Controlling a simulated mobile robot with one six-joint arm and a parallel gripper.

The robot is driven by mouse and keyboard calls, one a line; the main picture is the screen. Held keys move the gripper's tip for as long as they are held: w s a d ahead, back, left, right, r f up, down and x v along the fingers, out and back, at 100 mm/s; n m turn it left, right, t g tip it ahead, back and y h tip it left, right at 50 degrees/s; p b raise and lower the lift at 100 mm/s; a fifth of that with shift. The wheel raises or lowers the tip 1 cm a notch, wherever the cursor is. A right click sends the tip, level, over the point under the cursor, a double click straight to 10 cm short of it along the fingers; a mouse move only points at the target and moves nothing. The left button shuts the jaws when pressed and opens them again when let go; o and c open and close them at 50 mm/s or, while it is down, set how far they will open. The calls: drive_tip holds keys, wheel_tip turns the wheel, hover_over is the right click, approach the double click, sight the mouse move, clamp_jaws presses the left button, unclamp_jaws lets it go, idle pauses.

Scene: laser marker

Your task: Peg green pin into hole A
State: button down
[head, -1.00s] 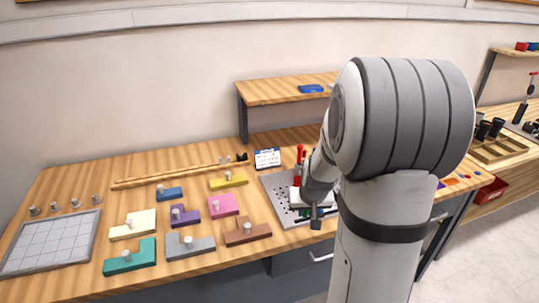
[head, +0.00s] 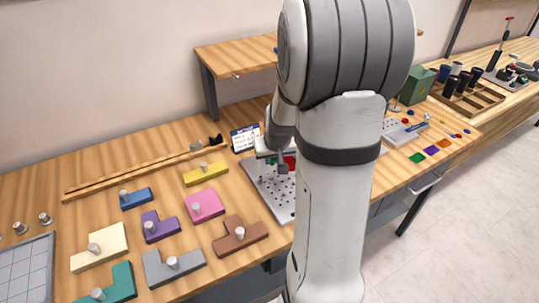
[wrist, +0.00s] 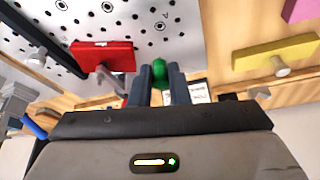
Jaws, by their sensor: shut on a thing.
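The green pin (wrist: 159,69) sits between the two fingers of my gripper (wrist: 158,82), which is shut on it, in the wrist view. In the head view my gripper (head: 281,168) is over the back part of the grey perforated board (head: 262,190), partly hidden by my own arm. The board (wrist: 190,30) also fills the top of the wrist view, with many dark holes. Some holes have ring marks. I cannot make out which hole is A. The pin looks apart from the board, but its far end is hard to see.
A red block (wrist: 102,57) with a grey peg lies beside my gripper at the board. A small white sign (head: 245,137) stands behind the board. Coloured blocks with knobs, such as the pink one (head: 205,206) and brown one (head: 240,236), lie to its left.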

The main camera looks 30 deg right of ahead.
sight(271, 178)
wheel_tip(271, 178, down, 5)
drive_tip(key=b, duration=0.3)
drive_tip(key=shift+a+b, duration=0.15)
drive_tip(key=shift+b, duration=0.15)
drive_tip(key=shift+f, duration=0.15)
drive_tip(key=shift+b, duration=0.3)
drive_tip(key=shift+f+b, duration=0.55)
drive_tip(key=shift+b, duration=0.1)
idle(0.5)
drive_tip(key=c, duration=1.3)
unclamp_jaws()
drive_tip(key=shift+s, duration=0.1)
drive_tip(key=v, duration=0.7)
drive_tip(key=shift+s+r, duration=0.2)
drive_tip(key=shift+r, duration=0.15)
drive_tip(key=shift+a, duration=0.1)
